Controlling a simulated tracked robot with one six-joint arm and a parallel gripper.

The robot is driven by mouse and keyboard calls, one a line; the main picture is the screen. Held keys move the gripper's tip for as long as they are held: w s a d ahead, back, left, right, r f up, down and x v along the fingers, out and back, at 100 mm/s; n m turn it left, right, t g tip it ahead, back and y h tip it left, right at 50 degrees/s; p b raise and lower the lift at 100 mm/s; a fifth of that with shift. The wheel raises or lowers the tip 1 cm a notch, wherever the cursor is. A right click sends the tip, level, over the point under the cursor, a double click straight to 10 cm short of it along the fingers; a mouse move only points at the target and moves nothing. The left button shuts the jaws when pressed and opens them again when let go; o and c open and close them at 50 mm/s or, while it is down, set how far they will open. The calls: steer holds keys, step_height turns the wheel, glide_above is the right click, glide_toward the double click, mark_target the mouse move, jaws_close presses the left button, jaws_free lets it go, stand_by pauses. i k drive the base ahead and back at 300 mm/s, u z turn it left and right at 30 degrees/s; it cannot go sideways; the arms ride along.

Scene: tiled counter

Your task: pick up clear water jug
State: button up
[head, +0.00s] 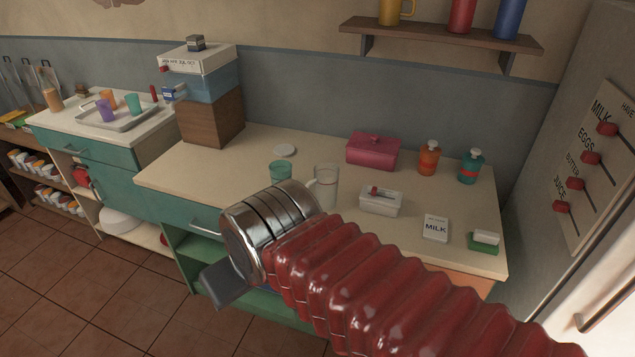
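The clear water jug (328,186) stands upright on the cream counter (260,152), near its front middle. It looks see-through, with a handle on its left side, and its lower part is hidden behind my arm. My gripper (221,287) is in front of the counter, below and to the left of the jug, apart from it. Only a dark grey finger part shows past the silver wrist, so its opening cannot be made out. No object shows in it.
A green cup (280,171) stands just left of the jug and a white box (381,201) to its right. Stacked boxes (212,118) stand left.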

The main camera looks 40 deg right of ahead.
mark_target(327, 175)
steer(key=u, duration=0.05)
steer(key=i, duration=1.2)
steer(key=u, duration=0.05)
